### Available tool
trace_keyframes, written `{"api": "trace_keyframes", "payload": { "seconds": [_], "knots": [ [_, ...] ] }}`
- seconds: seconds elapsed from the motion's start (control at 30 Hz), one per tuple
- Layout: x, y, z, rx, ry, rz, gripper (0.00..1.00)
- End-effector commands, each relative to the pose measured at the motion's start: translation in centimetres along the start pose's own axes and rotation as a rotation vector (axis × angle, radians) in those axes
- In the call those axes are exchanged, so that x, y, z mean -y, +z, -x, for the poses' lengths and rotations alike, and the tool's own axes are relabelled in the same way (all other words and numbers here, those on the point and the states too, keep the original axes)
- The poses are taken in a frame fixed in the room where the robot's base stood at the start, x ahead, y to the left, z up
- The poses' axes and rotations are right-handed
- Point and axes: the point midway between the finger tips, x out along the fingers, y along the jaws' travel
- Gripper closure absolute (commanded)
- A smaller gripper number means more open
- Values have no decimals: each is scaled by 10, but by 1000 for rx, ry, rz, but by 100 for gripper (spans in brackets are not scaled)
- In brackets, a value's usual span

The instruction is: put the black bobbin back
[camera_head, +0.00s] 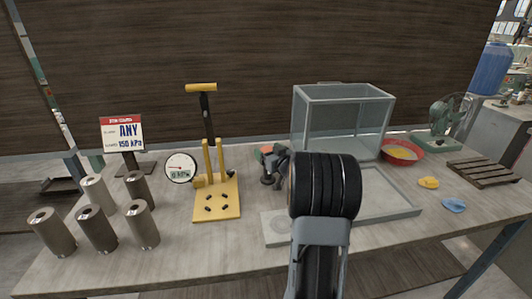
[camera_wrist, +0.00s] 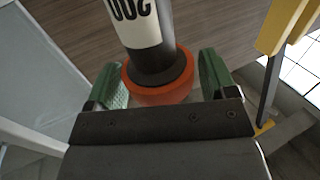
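In the wrist view, my gripper's green fingers (camera_wrist: 160,82) flank and appear to press on the orange-red collar (camera_wrist: 160,92) of a dark round piece (camera_wrist: 155,58) with a white band marked "200", which appears upside down. In the head view my gripper (camera_head: 274,162) is just left of the glass box, with the orange part (camera_head: 264,151) beside it; my arm covers part of this area. I cannot tell whether the held piece is the black bobbin. Several upright cylinders with holes on top stand at the left, including a dark one (camera_head: 97,229) at the front.
A yellow hand press (camera_head: 216,198) with a gauge (camera_head: 180,168) stands left of my gripper. A sign (camera_head: 121,134), red bowl (camera_head: 402,151), fan (camera_head: 445,120) and wooden rack (camera_head: 485,171) are around. A flat tray (camera_head: 400,211) lies below.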

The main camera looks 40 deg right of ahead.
Motion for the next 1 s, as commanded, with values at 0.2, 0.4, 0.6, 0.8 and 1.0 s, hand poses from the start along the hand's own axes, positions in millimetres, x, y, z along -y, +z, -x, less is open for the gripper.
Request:
{"api": "trace_keyframes", "payload": {
  "seconds": [0.2, 0.4, 0.6, 0.8, 1.0],
  "knots": [
    [0, 0, 0, 0, 0, 0, 12],
    [0, -7, 0, -1, 0, 0, 12],
    [-1, -4, 31, 0, 4, 0, 12],
    [-1, -5, 71, -1, 4, 0, 12],
    [-1, -5, 101, -1, 2, 1, 12]
  ]
}}
